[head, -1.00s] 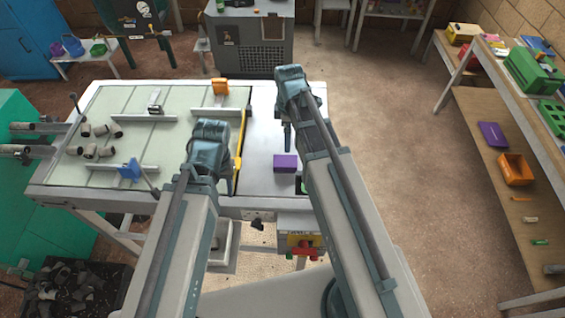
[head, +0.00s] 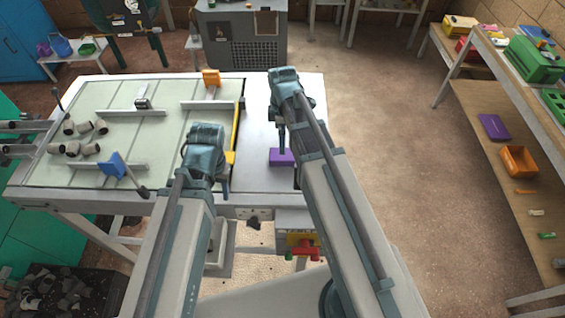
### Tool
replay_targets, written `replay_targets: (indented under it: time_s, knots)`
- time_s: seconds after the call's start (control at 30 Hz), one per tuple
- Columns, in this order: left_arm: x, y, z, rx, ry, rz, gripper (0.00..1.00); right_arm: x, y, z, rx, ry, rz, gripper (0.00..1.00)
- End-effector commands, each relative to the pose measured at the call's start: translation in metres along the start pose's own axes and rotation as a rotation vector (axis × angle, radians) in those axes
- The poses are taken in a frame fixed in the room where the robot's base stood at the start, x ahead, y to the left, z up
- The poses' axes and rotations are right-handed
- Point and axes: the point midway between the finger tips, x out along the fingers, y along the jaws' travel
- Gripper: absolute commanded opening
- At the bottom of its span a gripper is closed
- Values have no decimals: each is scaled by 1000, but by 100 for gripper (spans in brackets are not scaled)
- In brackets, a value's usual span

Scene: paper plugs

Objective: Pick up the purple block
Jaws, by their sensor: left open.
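The purple block (head: 276,158) sits on the bare pale right part of the table. The right arm's gripper (head: 283,148) hangs over it, and a dark finger covers part of the block from this angle. I cannot tell whether that finger touches it, or how wide the right jaws are. My left gripper (head: 225,180) is open and empty, left of the block near the table's front edge; its fingers are partly hidden by the wrist.
A sheet-covered board (head: 180,92) with rails and several grey tubes (head: 73,149) fills the table's left part. An orange block (head: 211,77) is at the back, a blue one (head: 113,165) at the front. A shelf (head: 480,115) with bins stands at right. Open floor lies between.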

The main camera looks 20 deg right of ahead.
Motion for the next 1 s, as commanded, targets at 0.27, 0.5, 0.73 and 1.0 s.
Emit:
replay_targets:
  time_s: [0.27, 0.5, 0.73, 1.0]
  knots:
    - [39, 4, -2, 2, 0, -1, 50, 39, 0, 0, 0, 0, 0, 100]
    - [39, 4, -2, 2, 0, -1, 50, 40, 0, 0, 0, 0, 0, 100]
    - [58, 5, -3, 1, 0, -1, 50, 58, -3, 0, 0, 0, 0, 100]
    - [89, 8, -5, 0, 0, -1, 50, 90, -5, 0, 0, 0, 0, 100]
